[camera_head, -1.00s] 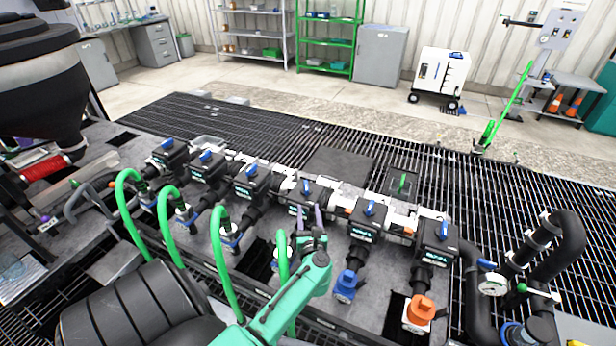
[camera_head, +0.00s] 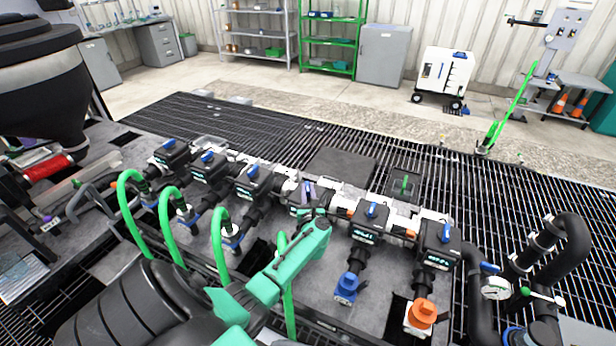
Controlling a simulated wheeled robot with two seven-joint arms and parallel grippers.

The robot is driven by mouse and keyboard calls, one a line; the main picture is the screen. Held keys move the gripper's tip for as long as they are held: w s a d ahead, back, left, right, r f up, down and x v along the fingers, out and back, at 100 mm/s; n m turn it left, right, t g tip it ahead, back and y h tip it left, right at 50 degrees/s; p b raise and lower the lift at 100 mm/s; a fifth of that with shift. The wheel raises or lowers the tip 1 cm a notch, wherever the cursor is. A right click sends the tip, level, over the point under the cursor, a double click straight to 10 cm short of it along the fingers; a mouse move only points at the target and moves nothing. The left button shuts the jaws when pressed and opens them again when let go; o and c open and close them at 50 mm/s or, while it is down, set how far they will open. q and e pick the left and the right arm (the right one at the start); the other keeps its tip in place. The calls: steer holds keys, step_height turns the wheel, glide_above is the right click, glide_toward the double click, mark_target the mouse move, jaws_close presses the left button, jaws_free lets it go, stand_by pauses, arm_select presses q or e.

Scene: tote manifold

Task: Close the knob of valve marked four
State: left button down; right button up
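A row of black valve boxes with blue knobs runs across the manifold. The fourth from the left, valve four (camera_head: 299,211), is partly covered by my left gripper. Its knob shows only as a small bluish patch, and I cannot make out which way it points. My green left arm comes up from the bottom, and my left gripper (camera_head: 308,190) has its purplish fingers at the top of valve four, around or just beside the knob. Whether the fingers are closed on it is too small to tell. My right gripper is out of view.
Valve three (camera_head: 252,184) stands to the left and valve five (camera_head: 368,226) to the right, both close to my gripper. Green hoses (camera_head: 220,240) loop up in front. Blue (camera_head: 346,289) and orange (camera_head: 421,313) fittings sit at front right.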

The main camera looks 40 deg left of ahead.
arm_select(q)
steer(key=shift+s+m+t+h, duration=0.1)
steer(key=shift+m+t+h, duration=0.3)
steer(key=shift+t+h, duration=0.1)
steer(key=shift+a+f+m+t+h, duration=0.1)
steer(key=shift+a+m+t+h, duration=0.05)
steer(key=shift+m+t+h, duration=0.5)
steer(key=shift+s+a+f+m+t+h+b, duration=0.1)
steer(key=shift+m+t+h+b, duration=0.4)
steer(key=shift+h+b, duration=0.3)
steer(key=shift+a+m+t+h+b, duration=0.1)
steer(key=shift+m+t+h+b, duration=0.45)
steer(key=shift+m+h+b, duration=0.6)
steer(key=shift+m+t+h+b, duration=0.3)
steer(key=shift+h+b, duration=0.1)
steer(key=shift+h, duration=0.5)
steer(key=shift+r, duration=0.2)
steer(key=c, duration=0.8)
jaws_free()
